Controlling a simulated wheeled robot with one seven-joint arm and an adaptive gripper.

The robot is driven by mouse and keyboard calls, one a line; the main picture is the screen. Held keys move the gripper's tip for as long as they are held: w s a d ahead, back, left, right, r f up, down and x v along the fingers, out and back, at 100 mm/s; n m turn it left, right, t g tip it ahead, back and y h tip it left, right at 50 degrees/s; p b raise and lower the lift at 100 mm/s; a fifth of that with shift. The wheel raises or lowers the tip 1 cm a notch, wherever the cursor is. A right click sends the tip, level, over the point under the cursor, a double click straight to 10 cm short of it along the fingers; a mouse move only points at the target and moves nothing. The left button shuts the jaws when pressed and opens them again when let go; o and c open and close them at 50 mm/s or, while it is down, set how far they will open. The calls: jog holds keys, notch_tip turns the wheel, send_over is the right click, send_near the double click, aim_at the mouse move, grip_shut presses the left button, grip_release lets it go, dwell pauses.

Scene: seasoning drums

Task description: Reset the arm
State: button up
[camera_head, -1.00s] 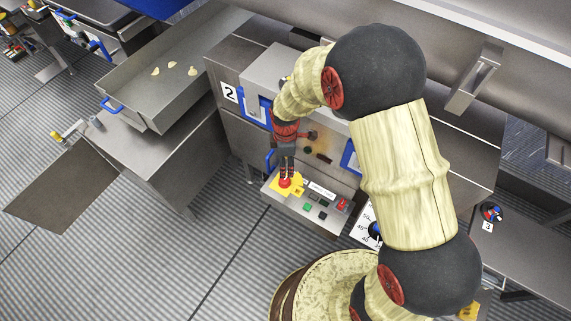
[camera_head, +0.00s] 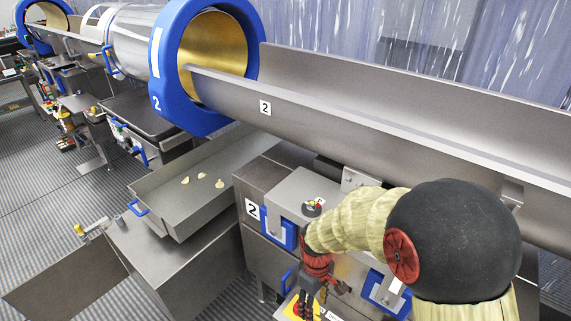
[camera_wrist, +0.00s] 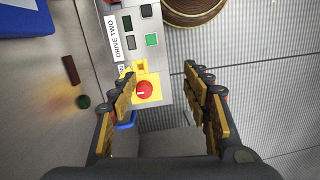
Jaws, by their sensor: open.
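My gripper (camera_wrist: 160,95) is open and empty in the wrist view, its two fingers spread wide. Between and beyond the fingertips is a red emergency-stop button (camera_wrist: 145,91) on a yellow base, on a control box (camera_wrist: 133,45) labelled "DRIVE TWO". The box also carries a green button (camera_wrist: 151,40) and dark buttons. I see a gap in the picture between fingers and button, but cannot tell its depth. In the head view my gripper (camera_head: 304,306) points down at the bottom edge, over the yellow base, its fingertips partly cut off.
A steel cabinet (camera_head: 262,262) marked 2 with blue handles stands beside my arm. A long steel trough (camera_head: 390,125) runs above it to a blue-rimmed drum (camera_head: 168,65). A tray (camera_head: 165,190) with several chips is at left. Striped floor (camera_head: 60,210) lies open at left.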

jog(key=s+d+r+m+t, duration=0.2)
jog(key=s+d+r+m, duration=0.1)
jog(key=r, duration=0.6)
jog(key=s+d+r+m+t, duration=0.2)
jog(key=s+d+r+m, duration=0.1)
jog(key=r, duration=0.7)
jog(key=s+d+r+m+t, duration=0.3)
jog(key=s+r, duration=0.3)
jog(key=r, duration=0.3)
jog(key=shift+s+d+r, duration=0.2)
jog(key=shift+d+r, duration=0.2)
jog(key=shift+d, duration=0.4)
jog(key=shift+c, duration=0.6)
